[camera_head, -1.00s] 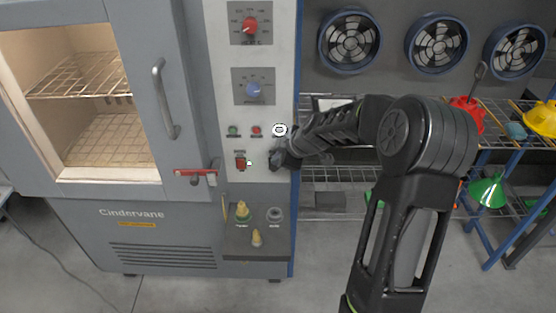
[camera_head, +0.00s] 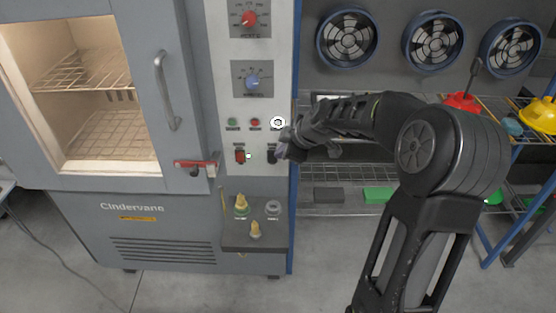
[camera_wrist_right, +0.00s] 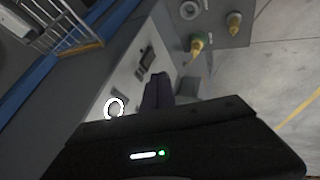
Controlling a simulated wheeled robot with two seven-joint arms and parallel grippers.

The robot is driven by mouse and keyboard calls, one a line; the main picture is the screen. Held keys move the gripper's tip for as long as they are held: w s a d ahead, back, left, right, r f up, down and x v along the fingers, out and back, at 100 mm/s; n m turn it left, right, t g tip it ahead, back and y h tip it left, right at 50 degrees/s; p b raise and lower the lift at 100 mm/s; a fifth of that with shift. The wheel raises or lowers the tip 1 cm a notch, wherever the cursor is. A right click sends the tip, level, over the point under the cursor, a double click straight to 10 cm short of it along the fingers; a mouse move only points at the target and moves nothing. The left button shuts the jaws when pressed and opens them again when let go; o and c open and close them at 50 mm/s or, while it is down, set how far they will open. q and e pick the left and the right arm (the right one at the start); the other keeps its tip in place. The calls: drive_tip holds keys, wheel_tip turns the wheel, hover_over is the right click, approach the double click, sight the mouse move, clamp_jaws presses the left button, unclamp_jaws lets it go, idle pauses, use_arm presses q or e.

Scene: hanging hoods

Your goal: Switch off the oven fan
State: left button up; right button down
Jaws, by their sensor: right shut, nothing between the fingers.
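The oven (camera_head: 160,215) stands at the left with its control panel (camera_head: 215,95) on the right side. A red rocker switch (camera_head: 240,156) and a dark switch (camera_head: 272,156) sit low on the panel; their labels are too small to read. A white ring (camera_head: 278,122) is above the dark switch and also shows in the wrist view (camera_wrist_right: 114,107). My right gripper (camera_head: 284,150) is shut and empty at the panel's right edge, beside the dark switch. In the wrist view, its dark fingers (camera_wrist_right: 157,90) point at the panel; contact cannot be told. My left gripper is out of view.
Above the switches are a red knob (camera_head: 249,19), a blue knob (camera_head: 253,82), a green button (camera_head: 232,122) and a red button (camera_head: 254,122). A ledge (camera_head: 240,240) with yellow fittings juts out below. Wire shelves and round fans (camera_head: 347,38) are at the right.

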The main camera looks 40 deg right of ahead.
drive_tip(key=v, duration=0.6)
drive_tip(key=shift+w+d+r+b, duration=0.3)
drive_tip(key=shift+w+b, duration=0.1)
drive_tip(key=a+f+m, duration=0.1)
drive_tip(key=a+f, duration=0.3)
drive_tip(key=f, duration=0.2)
drive_tip(key=a+f+m+g+y, duration=0.1)
drive_tip(key=a+f, duration=0.3)
drive_tip(key=f, duration=0.2)
drive_tip(key=a+f+m+g, duration=0.1)
drive_tip(key=a+f, duration=0.3)
drive_tip(key=f, duration=0.2)
drive_tip(key=shift+w+a+f+m+y, duration=0.1)
drive_tip(key=shift+a+f+m+y, duration=0.2)
drive_tip(key=shift+f, duration=0.05)
drive_tip(key=s+a+f+m+g+y, duration=0.1)
drive_tip(key=s+a+f+m+g, duration=0.1)
drive_tip(key=s+a+f, duration=0.55)
drive_tip(key=s+a+f+m+g+y, duration=0.1)
drive_tip(key=s+a+f+m, duration=0.1)
drive_tip(key=s+a+f, duration=0.55)
drive_tip(key=s+a+f+m+g, duration=0.2)
drive_tip(key=s+a+f, duration=0.4)
drive_tip(key=s+a, duration=0.4)
drive_tip(key=shift+m, duration=0.7)
